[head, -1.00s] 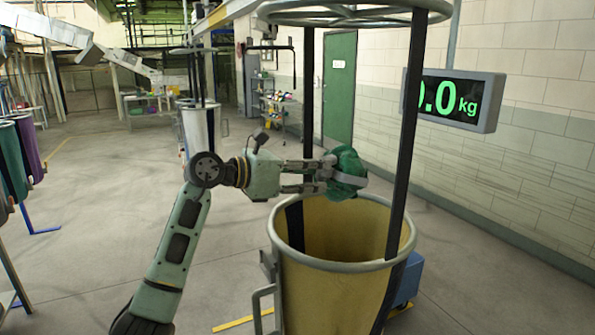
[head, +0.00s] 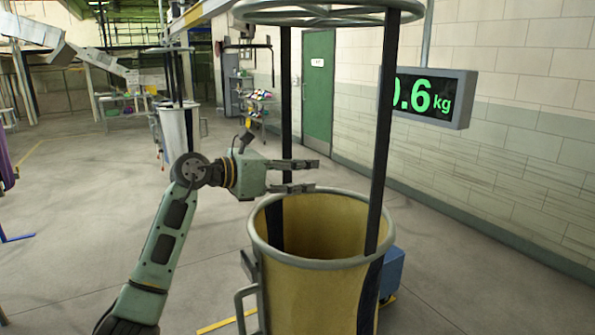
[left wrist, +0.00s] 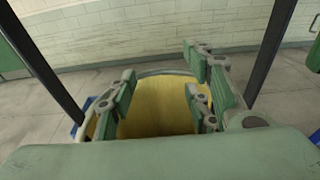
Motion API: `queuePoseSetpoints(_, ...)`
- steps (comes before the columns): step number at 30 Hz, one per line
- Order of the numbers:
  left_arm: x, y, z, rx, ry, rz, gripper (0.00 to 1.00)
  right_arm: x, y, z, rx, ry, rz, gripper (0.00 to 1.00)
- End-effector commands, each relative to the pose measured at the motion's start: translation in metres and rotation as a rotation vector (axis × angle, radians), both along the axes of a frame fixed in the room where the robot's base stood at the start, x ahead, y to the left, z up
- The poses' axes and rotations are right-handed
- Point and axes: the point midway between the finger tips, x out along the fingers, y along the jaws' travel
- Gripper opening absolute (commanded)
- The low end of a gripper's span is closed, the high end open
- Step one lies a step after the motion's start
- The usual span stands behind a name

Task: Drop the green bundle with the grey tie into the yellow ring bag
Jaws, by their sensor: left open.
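The yellow ring bag (head: 315,300) hangs open in front of me, with a grey rim ring and dark straps rising to an upper ring. My left gripper (head: 317,177) is open and empty just above the back left part of the rim. In the left wrist view the spread fingers (left wrist: 160,95) stand over the bag's yellow inside (left wrist: 155,118). The green bundle with the grey tie is in neither view now; the bag's lower inside is hidden by its front wall. My right gripper is not in view.
A scale display (head: 432,97) on the right reads about 0.6 kg, its left part covered by a strap. A blue box (head: 393,270) stands behind the bag. A pale bag (head: 178,130) hangs farther back. The floor to the left is mostly clear.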

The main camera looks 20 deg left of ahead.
Motion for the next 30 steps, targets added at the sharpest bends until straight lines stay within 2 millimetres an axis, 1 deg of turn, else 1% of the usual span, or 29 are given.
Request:
queuePoseSetpoints(2,0.000,0.000,-0.004,0.004,0.008,-0.001,0.46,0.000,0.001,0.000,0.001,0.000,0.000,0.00)
queuePoseSetpoints(5,-0.001,0.002,-0.003,0.003,0.008,0.000,0.46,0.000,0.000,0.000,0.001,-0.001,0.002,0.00)
queuePoseSetpoints(8,-0.008,0.008,-0.001,0.003,0.005,0.002,0.46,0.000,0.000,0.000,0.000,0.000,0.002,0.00)
queuePoseSetpoints(11,-0.022,0.019,0.002,0.006,0.004,0.004,0.46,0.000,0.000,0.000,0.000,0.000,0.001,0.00)
queuePoseSetpoints(18,-0.062,0.051,0.011,0.004,0.003,0.004,0.46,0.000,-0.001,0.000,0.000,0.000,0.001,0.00)
queuePoseSetpoints(21,-0.076,0.061,0.015,0.003,0.003,0.003,0.46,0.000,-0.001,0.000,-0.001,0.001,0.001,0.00)
queuePoseSetpoints(25,-0.088,0.069,0.018,0.002,0.002,0.002,0.46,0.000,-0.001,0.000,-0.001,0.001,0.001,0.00)
queuePoseSetpoints(30,-0.093,0.072,0.020,0.000,0.002,-0.001,0.46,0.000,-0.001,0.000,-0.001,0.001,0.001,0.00)
